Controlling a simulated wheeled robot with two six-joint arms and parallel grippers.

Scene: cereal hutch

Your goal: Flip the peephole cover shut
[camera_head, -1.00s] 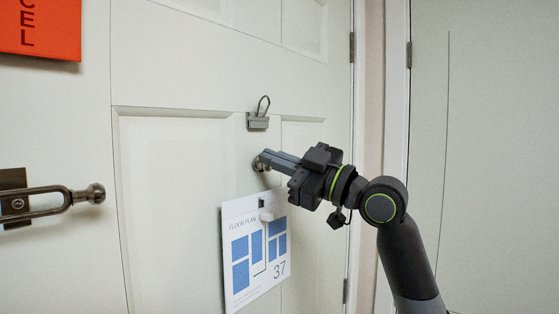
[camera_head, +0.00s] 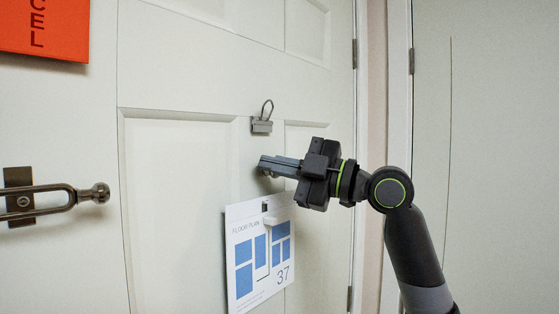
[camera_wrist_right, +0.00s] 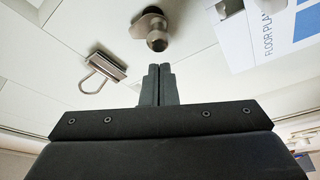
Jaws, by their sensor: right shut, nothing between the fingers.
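The peephole is a round metal fitting with a small knob-like part, set in the white door. It shows clearly in the right wrist view (camera_wrist_right: 153,28), just beyond the fingertips. In the head view the peephole (camera_head: 267,173) is mostly hidden behind my right gripper's fingers. I cannot tell from these views how its cover stands. My right gripper (camera_head: 264,162) is shut and empty, coming in from the right with its tips at the peephole. In the wrist view its closed fingertips (camera_wrist_right: 157,70) point at the fitting with a small visible gap. My left gripper is not in view.
A metal clip (camera_head: 262,120) is on the door above the peephole. A floor plan sheet (camera_head: 262,285) hangs below it. A door handle (camera_head: 60,197) is at left and an orange sign (camera_head: 45,28) at upper left. The door frame (camera_head: 397,100) stands at right.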

